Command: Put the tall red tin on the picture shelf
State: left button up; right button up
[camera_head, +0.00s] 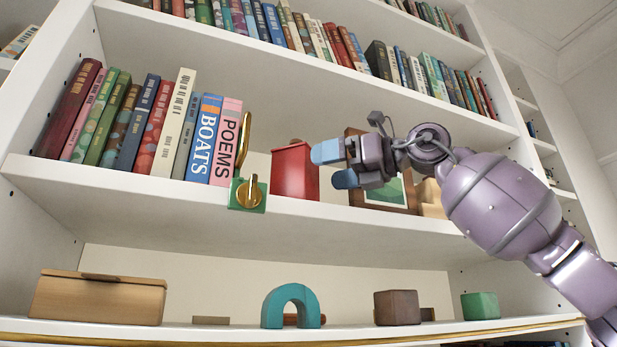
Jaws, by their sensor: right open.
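The tall red tin (294,173) stands upright on the middle shelf (330,217), between a row of books and a framed picture (397,192). This shelf bears the picture. My right gripper (334,166) is open just right of the tin, its blue fingertips pointing left towards it. The upper fingertip reaches the tin's right edge in the picture; I cannot tell whether they touch. Nothing shows between the fingers. The gripper hides part of the framed picture. My left gripper is not in view.
A brass bookend with a green base (248,194) stands close left of the tin, beside the pink Poems book (225,142). Light wooden blocks (430,198) stand right of the picture. The lower shelf holds a wooden box (98,298), a teal arch (291,300), a brown cube (397,308) and a green block (480,306).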

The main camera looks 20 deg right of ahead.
jog(key=v, duration=0.4)
jog(key=shift+s+d, duration=0.15)
jog(key=shift+s, duration=0.1)
dwell(0.5)
